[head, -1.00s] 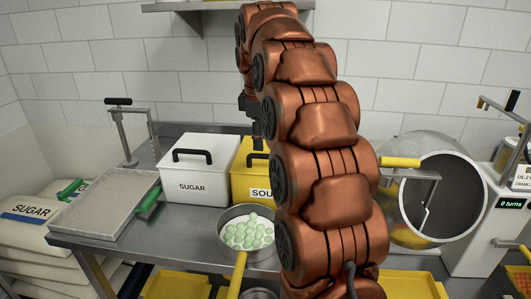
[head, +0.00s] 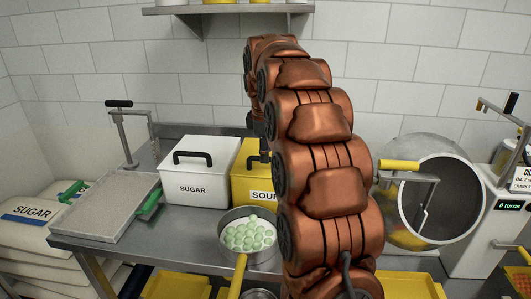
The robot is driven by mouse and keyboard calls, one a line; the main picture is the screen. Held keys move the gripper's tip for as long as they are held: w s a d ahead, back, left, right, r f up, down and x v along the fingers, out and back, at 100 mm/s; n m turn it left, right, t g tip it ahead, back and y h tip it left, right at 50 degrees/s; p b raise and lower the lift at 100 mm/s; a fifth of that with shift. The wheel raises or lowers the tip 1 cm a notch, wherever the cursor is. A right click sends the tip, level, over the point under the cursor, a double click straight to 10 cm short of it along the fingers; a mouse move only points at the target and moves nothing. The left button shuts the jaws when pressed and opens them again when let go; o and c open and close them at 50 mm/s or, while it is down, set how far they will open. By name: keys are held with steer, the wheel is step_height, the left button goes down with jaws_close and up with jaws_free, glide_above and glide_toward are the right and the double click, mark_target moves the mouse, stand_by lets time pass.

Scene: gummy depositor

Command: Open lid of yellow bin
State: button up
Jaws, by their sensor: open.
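The yellow bin (head: 245,183), with a label reading "SOUR" in its visible part, stands on the steel table behind my arm. Its lid looks closed, and its right side is hidden by my arm. A dark piece on its top, at the lid handle, is only partly visible. My gripper (head: 262,130) shows as a small dark part over the bin's top, left of my copper arm. It is open, and its fingertips are mostly hidden. I cannot tell whether it touches the handle.
A white sugar bin (head: 193,187) with a black handle stands close left of the yellow bin. A pan (head: 230,216) of pale green balls sits in front. A tray (head: 105,205) lies left, and a drum (head: 410,175) stands right. A shelf (head: 228,9) hangs above.

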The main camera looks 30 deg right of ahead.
steer(key=shift+w+d+f, duration=0.15)
steer(key=shift+f, duration=0.65)
steer(key=shift+c, duration=0.3)
jaws_close()
